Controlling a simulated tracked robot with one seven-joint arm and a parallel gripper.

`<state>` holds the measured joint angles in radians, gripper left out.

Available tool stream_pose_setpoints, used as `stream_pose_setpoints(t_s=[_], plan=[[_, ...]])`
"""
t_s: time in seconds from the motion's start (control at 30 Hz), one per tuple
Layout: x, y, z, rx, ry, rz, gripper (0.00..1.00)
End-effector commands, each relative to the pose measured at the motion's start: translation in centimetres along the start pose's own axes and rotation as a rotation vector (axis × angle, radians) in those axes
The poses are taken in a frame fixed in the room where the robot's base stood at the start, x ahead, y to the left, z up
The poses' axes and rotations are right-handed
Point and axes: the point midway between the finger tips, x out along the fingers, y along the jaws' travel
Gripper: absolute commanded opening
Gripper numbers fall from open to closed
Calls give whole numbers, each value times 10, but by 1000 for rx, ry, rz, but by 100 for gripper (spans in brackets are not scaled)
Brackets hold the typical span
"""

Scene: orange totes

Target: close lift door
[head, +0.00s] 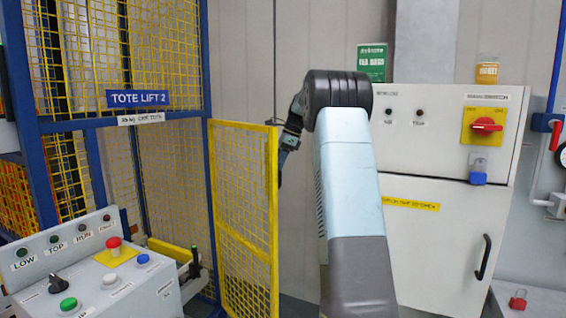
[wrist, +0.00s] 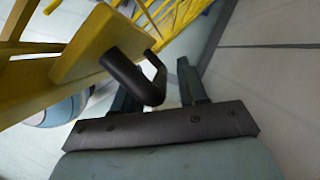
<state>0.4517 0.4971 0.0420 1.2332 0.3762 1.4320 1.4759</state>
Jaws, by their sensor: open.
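The lift door (head: 243,215) is a yellow mesh panel in a yellow frame. It stands open, swung out from the blue post of the tote lift (head: 138,99). My gripper (head: 282,168) is at the door's free right edge, pointing down, partly hidden in the head view. In the wrist view the yellow door frame (wrist: 92,42) fills the upper left, with a black bar handle (wrist: 135,77) on it. My gripper (wrist: 160,82) is open there. The handle overlaps the left finger and reaches into the gap; I cannot tell whether they touch.
A control panel (head: 95,268) with lamps, coloured buttons and a red stop button stands at the front left. A white cabinet (head: 440,245) with a red switch (head: 487,125) stands to the right behind my arm. Grey wall lies behind the door.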

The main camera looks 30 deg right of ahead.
Motion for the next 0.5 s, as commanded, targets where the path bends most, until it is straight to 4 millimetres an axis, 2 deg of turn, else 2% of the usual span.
stream_pose_setpoints(t_s=[0.17,0.5], plan=[[0,0,0,0,0,0,40],[0,0,1,-1,0,0,8]])
